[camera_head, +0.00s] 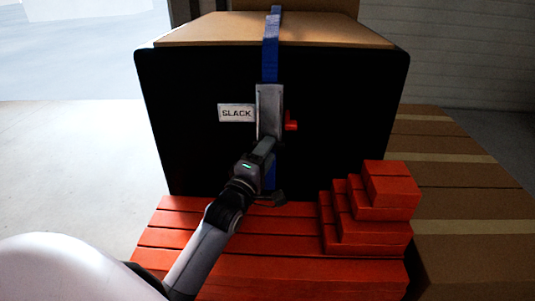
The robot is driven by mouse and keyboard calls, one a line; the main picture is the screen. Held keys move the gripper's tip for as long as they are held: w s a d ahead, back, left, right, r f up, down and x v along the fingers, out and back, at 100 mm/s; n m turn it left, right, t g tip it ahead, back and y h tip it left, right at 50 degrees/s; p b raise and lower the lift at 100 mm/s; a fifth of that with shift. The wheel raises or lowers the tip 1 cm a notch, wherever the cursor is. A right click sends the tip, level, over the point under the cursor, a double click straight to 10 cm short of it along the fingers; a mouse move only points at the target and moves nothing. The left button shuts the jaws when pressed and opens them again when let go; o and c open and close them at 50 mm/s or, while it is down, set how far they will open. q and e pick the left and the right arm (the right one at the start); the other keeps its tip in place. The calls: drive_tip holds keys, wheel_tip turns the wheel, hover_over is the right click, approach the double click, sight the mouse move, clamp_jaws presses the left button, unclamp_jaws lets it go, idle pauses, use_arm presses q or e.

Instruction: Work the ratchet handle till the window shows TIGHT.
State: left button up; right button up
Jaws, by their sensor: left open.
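The ratchet (269,105) is a grey metal body on the front of a large black-faced box. A blue strap (271,50) runs over the box top and down to it. The window (236,113), a pale plate left of the ratchet, reads SLACK. A small red part (291,122) sticks out on the ratchet's right side. My left gripper (268,148) is open at the lower end of the ratchet. Its fingertips are dark against the black face, so I cannot tell whether they touch the handle. My right gripper is out of view.
The black-faced box (345,110) has a brown top (200,31) and stands behind a red slatted platform (290,277). Stepped red blocks (375,215) rise at the platform's right. Brown cartons (470,205) stand farther right. The pale floor at left is clear.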

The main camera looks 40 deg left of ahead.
use_arm(q)
drive_tip(key=shift+w, duration=0.35)
drive_tip(key=shift+c, duration=0.3)
